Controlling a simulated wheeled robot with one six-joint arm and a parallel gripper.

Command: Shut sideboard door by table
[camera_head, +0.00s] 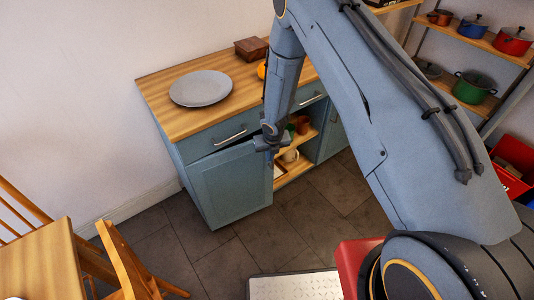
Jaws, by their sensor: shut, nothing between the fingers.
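A blue-grey sideboard (182,151) with a wooden top stands against the wall. Its left door (232,187), on the side by the table, stands ajar, swung out from the cabinet. Shelves with cups and bowls (291,155) show in the opening to its right. My gripper (269,147) is at the upper right corner of this door, pointing down, shut and empty. I cannot tell whether it touches the door. The wooden table (40,262) is at the lower left.
A grey plate (200,88) and a brown box (251,48) are on the sideboard top. A wooden chair (127,262) stands beside the table. Shelves with pots (473,86) and a red crate (510,175) are at the right. Tiled floor before the door is clear.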

